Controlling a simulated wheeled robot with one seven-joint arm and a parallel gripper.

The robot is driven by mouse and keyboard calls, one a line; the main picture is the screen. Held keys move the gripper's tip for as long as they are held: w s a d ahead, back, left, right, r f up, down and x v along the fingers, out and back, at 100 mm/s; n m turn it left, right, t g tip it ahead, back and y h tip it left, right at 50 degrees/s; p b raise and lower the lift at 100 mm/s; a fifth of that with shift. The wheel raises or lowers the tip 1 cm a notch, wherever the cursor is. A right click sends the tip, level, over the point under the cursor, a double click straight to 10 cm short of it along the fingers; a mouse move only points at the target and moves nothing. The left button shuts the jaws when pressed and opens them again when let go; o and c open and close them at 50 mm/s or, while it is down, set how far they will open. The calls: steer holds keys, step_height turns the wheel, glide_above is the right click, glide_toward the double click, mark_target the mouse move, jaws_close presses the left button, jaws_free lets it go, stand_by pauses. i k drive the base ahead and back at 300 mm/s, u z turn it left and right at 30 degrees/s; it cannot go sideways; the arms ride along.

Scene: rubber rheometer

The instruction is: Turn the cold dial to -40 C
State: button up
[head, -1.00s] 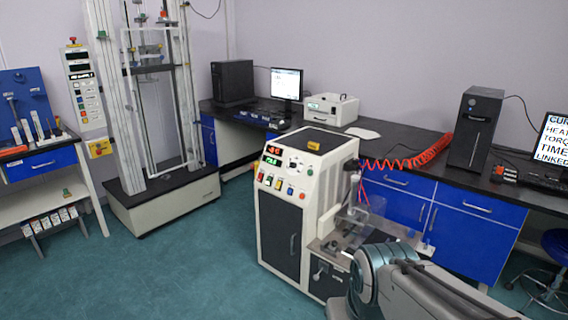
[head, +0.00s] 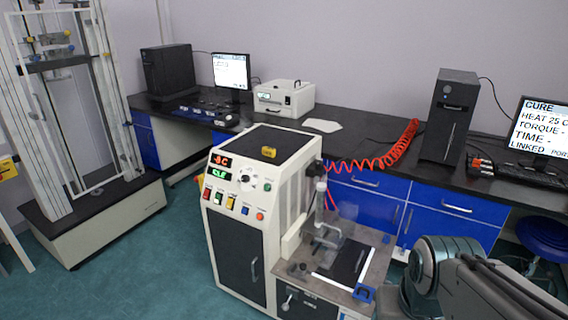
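The rheometer (head: 284,149) is a cream cabinet with a dark top in the middle of the head view. Its sloping front panel carries a red display (head: 221,160) that seems to read -8 C and a green display (head: 217,173) below it. A small white-faced dial (head: 245,176) with a dark centre sits right of the displays; I take it for the cold dial, but its marks are too small to read. My arm shows at the lower right, apart from the panel. My gripper is not in view.
Coloured buttons (head: 231,201) line the panel below the dial. A steel work deck (head: 300,270) juts from the rheometer's right side. A red coiled hose (head: 375,155) runs behind it to the black bench (head: 360,145). The floor (head: 150,265) at left front is clear.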

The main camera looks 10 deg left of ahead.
mark_target(244, 179)
steer(key=u, duration=0.15)
steer(key=i, duration=0.9)
steer(key=u, duration=1)
steer(key=i, duration=0.5)
steer(key=u, duration=0.4)
